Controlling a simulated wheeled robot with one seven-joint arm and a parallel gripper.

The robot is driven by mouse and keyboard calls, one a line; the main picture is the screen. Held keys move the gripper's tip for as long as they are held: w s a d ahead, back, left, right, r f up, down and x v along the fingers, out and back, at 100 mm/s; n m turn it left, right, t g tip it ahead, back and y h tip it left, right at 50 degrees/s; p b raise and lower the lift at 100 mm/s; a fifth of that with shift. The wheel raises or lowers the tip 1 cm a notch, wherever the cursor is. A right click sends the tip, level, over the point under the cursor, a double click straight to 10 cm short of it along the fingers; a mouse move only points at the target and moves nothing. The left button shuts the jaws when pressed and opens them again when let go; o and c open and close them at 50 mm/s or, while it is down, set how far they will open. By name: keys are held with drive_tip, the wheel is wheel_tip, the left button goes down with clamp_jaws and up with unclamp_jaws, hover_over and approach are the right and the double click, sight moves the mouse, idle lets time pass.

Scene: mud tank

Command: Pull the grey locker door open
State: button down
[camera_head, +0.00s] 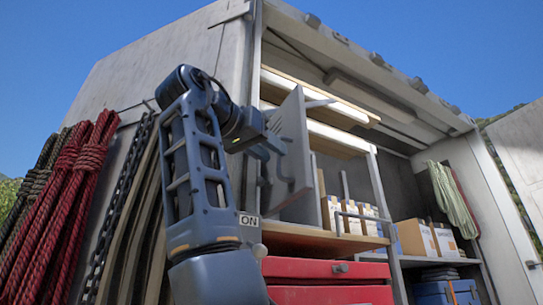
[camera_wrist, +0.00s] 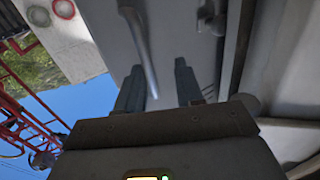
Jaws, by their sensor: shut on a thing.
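The grey locker door (camera_head: 294,118) stands at an angle out from the cabinet, left of the boxed shelf, and looks partly open. In the wrist view the flat grey door face (camera_wrist: 178,32) fills the upper middle. Its handle (camera_wrist: 138,36) is a curved grey bar running down between the two fingers. In the head view my gripper (camera_head: 279,147) is at the door's face, with the fingertips hard to make out. The exact contact on the handle is partly hidden.
A wooden shelf with small boxes (camera_head: 362,216) lies right of the door. A red drawer chest (camera_head: 327,270) stands below it. Red ropes (camera_head: 78,190) and a dark chain (camera_head: 127,205) hang at left. Cardboard boxes (camera_head: 417,238) sit further right.

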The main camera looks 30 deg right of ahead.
drive_tip(key=shift+w+a+f+n+t, duration=0.3)
drive_tip(key=shift+w+a, duration=0.3)
drive_tip(key=shift+a, duration=0.15)
drive_tip(key=c, duration=1.2)
unclamp_jaws()
drive_tip(key=shift+o, duration=0.8)
drive_tip(key=shift+w+a, duration=0.15)
drive_tip(key=shift+a, duration=0.1)
drive_tip(key=shift+c, duration=0.3)
drive_tip(key=shift+c, duration=0.3)
drive_tip(key=shift+o, duration=0.6)
drive_tip(key=shift+w+a+p, duration=0.1)
drive_tip(key=shift+a+p, duration=0.2)
drive_tip(key=shift+a, duration=0.05)
drive_tip(key=shift+w+a, duration=0.3)
drive_tip(key=shift+a, duration=0.45)
drive_tip(key=shift+c, duration=0.6)
drive_tip(key=w+a, duration=0.1)
drive_tip(key=a, duration=0.5)
drive_tip(key=shift+w+p, duration=0.35)
